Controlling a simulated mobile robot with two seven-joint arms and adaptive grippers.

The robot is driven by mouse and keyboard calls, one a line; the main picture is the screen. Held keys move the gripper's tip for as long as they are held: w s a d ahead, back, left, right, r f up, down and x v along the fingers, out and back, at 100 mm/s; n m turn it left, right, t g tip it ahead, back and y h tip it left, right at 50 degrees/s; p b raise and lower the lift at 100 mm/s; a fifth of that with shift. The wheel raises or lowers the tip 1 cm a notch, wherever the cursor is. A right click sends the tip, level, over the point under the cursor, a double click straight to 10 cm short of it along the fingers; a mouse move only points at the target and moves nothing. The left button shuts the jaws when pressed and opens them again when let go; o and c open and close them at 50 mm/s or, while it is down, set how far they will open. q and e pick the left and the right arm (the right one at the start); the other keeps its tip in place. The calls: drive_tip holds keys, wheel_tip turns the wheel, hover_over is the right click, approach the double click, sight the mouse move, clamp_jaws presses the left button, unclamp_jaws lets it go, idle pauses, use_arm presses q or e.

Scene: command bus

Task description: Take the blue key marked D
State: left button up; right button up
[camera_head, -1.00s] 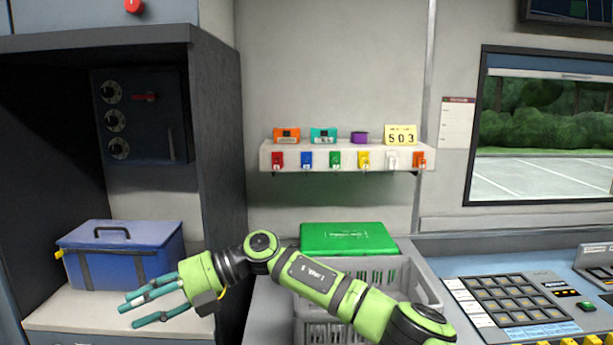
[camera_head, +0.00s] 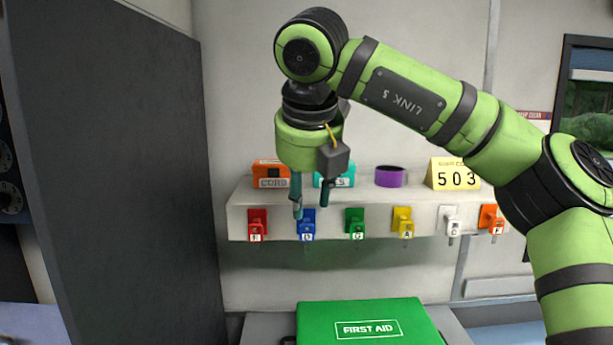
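The blue key (camera_head: 307,226) hangs on the front of the white shelf, second from the left, with a small white letter tag that looks like a D. My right gripper (camera_head: 311,206) points down from above, just over the blue key. Its teal fingers are apart with nothing visible between them. One finger overlaps the upper left of the blue key in the picture; I cannot tell whether it touches. My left gripper is not in view.
The white shelf (camera_head: 336,232) also carries a red key (camera_head: 257,222) and a green key (camera_head: 355,221) beside the blue one, with others further right. Boxes and a purple roll (camera_head: 390,177) stand on top. A green first aid case (camera_head: 370,312) lies below. A dark cabinet wall (camera_head: 115,150) is at left.

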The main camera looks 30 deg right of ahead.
sight(307, 228)
drive_tip(key=b+x, duration=0.1)
drive_tip(key=x, duration=0.2)
drive_tip(key=b+x, duration=0.1)
drive_tip(key=x, duration=0.1)
drive_tip(key=shift+s+d+f+b, duration=0.1)
drive_tip(key=shift+s+f+b, duration=0.05)
drive_tip(key=shift+f+b, duration=0.2)
drive_tip(key=shift+f, duration=0.3)
drive_tip(key=shift+w+d+f+b, duration=0.25)
drive_tip(key=shift+w+f+b, duration=0.35)
drive_tip(key=shift+f+b, duration=0.1)
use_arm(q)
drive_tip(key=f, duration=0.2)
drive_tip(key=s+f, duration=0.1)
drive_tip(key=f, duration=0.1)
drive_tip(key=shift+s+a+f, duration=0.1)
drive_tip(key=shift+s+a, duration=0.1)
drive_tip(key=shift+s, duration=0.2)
